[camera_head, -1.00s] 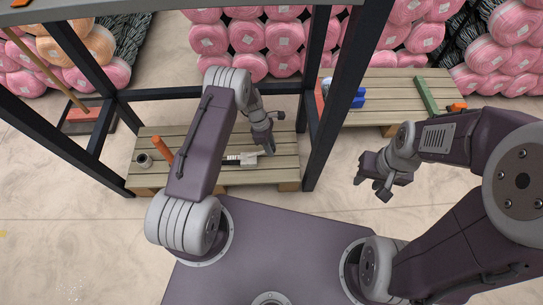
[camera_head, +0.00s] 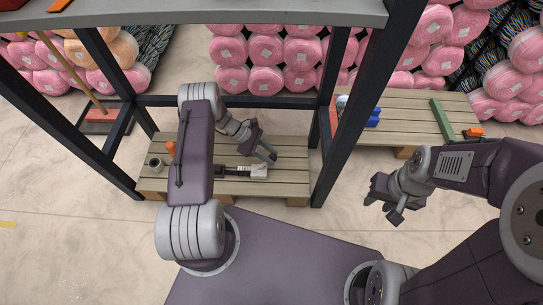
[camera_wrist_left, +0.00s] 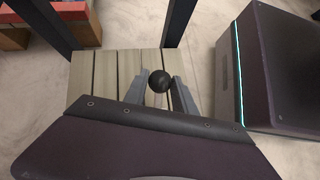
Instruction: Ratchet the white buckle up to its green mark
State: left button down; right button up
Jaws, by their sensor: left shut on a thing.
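The white buckle (camera_head: 257,173) lies on the slatted pallet (camera_head: 290,188) in the head view, at the right end of a dark strap-like piece. Its green mark cannot be made out. My left gripper (camera_head: 265,146) is just above and behind the buckle. In the left wrist view, my left gripper (camera_wrist_left: 161,82) is shut on a round black knob (camera_wrist_left: 160,81) between its fingertips. Whether the knob is joined to the buckle cannot be told. My right gripper (camera_head: 383,200) is in the air right of the pallet, fingers apart and empty.
Dark rack posts (camera_head: 327,150) stand at the pallet's right and left. A second pallet (camera_head: 400,112) holds blue, green and orange items. Pink bales (camera_head: 265,78) are stacked behind.

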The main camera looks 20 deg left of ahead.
dwell(0.3)
pick_arm(q)
jog(key=c, duration=1)
grip_release()
jog(key=shift+c, duration=0.2)
